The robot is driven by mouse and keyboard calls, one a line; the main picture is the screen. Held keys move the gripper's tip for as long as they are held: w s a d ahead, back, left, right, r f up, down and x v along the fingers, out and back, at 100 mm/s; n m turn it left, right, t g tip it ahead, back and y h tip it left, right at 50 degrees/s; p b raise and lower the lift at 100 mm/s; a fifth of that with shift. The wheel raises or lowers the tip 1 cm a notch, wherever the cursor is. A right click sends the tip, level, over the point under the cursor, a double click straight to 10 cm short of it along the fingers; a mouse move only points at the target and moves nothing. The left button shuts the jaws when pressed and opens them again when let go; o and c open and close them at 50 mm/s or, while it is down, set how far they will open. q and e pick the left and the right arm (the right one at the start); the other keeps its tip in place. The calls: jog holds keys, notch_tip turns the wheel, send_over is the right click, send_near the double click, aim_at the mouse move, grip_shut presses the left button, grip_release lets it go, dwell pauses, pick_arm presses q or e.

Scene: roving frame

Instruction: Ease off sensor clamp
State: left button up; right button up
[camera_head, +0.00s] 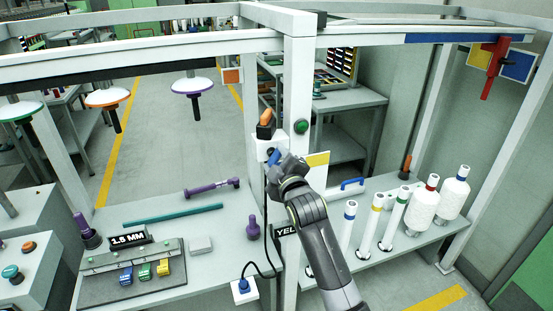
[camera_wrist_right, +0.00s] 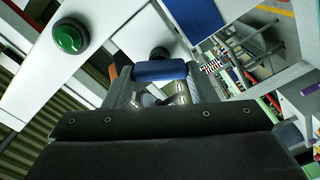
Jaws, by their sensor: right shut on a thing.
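My right gripper (camera_head: 277,160) reaches up to a white box (camera_head: 262,149) on the upright post. It is shut on a blue handle (camera_head: 273,156), seemingly part of the sensor clamp. In the right wrist view the blue handle (camera_wrist_right: 160,72) lies crosswise between the fingertips of the gripper (camera_wrist_right: 158,88). A dark round part (camera_wrist_right: 159,53) shows behind it. An orange and black part (camera_head: 265,125) stands on top of the white box. The fingers and wrist hide much of the clamp in the head view. My left gripper is not in view.
A green button (camera_head: 302,126) sits on the post close to the gripper. A black cable (camera_head: 266,220) hangs below the box. White spools (camera_head: 423,205) and several capped tubes stand on the right bench. A purple tool (camera_head: 212,187) and teal rod (camera_head: 172,216) lie on the left bench.

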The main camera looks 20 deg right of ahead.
jog(key=n+p, duration=0.1)
jog(key=n, duration=0.5)
jog(key=shift+f, duration=0.15)
jog(key=shift+n, duration=0.4)
jog(key=o, duration=1)
jog(key=shift+a, duration=0.1)
jog(key=shift+s+f, duration=0.1)
jog(key=shift+s, duration=0.25)
jog(key=shift+s+d+b, duration=0.15)
jog(key=shift+s+b, duration=1.45)
jog(key=shift+s, duration=2.6)
jog(key=shift+s+d+b, duration=0.15)
jog(key=shift+s+b, duration=1.4)
jog(key=shift+s, duration=2.6)
